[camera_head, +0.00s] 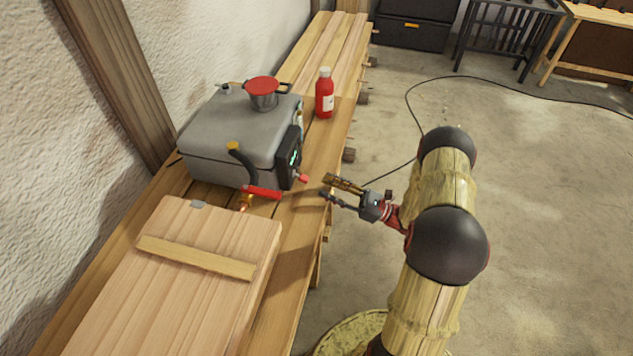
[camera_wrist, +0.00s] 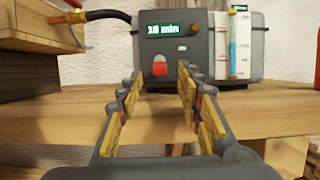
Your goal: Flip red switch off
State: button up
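The red switch (camera_wrist: 160,66) is on the lower front of the grey machine (camera_wrist: 205,75), below a green display (camera_wrist: 163,29) reading about "16 min". In the head view the switch (camera_head: 303,178) shows as a small red tab sticking out from the black front panel (camera_head: 289,158) of the machine. My gripper (camera_head: 325,186) is a little to the right of the switch, over the bench edge. In the wrist view my gripper (camera_wrist: 158,84) is open and empty, its fingers apart, with the switch seen between them and beyond the tips. No contact shows.
The machine stands on a wooden bench (camera_head: 315,148). A red bottle (camera_head: 325,95) stands behind it. A wooden box (camera_head: 190,280) is at the near left, with a black hose (camera_head: 243,163) and red handle (camera_head: 262,192) between. Open floor lies right.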

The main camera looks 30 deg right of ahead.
jog(key=v, duration=0.5)
jog(key=shift+s+d+f, duration=0.1)
jog(key=shift+s+d, duration=0.1)
dwell(0.3)
